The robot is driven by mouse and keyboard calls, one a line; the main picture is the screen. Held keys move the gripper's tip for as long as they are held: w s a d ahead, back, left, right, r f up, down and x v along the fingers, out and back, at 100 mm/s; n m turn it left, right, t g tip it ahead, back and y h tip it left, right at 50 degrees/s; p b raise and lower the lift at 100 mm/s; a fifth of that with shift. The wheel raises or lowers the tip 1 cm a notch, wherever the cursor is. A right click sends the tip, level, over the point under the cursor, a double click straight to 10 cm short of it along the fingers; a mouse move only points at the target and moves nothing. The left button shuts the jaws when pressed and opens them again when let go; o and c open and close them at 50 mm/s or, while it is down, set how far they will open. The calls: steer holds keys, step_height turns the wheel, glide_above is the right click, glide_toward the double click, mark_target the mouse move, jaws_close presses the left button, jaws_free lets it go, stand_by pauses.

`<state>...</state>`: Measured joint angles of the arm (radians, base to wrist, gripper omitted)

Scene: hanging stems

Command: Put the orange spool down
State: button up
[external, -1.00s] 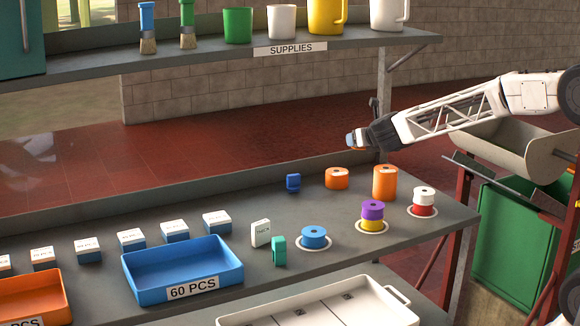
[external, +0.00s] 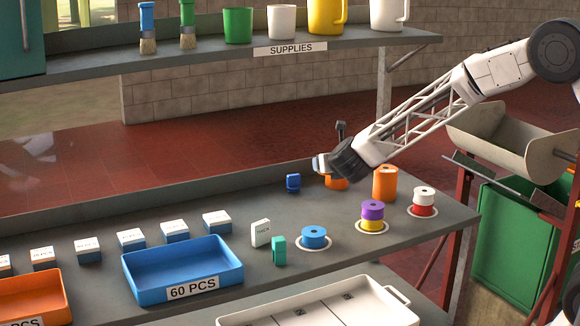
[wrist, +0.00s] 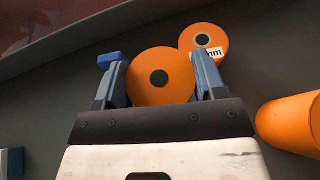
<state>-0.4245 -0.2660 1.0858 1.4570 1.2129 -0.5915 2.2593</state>
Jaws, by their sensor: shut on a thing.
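My gripper (wrist: 160,82) is shut on an orange spool (wrist: 150,93), with one finger on each side of its rim. In the wrist view the spool's round face and dark centre hole face the camera. In the external view my gripper (external: 320,164) hangs over the back of the bench, and the held spool is mostly hidden there. The held spool looks larger than the spool on the bench, so it appears to be above the surface. The bench top (external: 285,215) lies below.
Another orange spool (external: 337,184) with a label (wrist: 215,53) stands close beside the held one. A taller orange cylinder (external: 385,184) stands to its right, a small blue object (external: 293,182) to its left. Purple-yellow (external: 373,211), white-red (external: 424,202) and blue (external: 314,237) spools stand in front.

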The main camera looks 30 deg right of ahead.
steer(key=s+a, duration=0.2)
steer(key=a, duration=0.1)
steer(key=s+a+f, duration=0.1)
steer(key=a, duration=0.2)
steer(key=s+a+f, duration=0.1)
steer(key=s+a, duration=0.1)
steer(key=a, duration=0.1)
steer(key=shift+s+a+f, duration=0.15)
steer(key=shift+s+a, duration=0.1)
steer(key=shift+s, duration=0.05)
steer(key=shift+s+a+f, duration=0.2)
steer(key=shift+s+a, duration=0.35)
steer(key=shift+a, duration=0.2)
glide_above(260, 200)
steer(key=shift+a+f, duration=0.1)
steer(key=shift+f, duration=0.65)
steer(key=shift+f, duration=1.75)
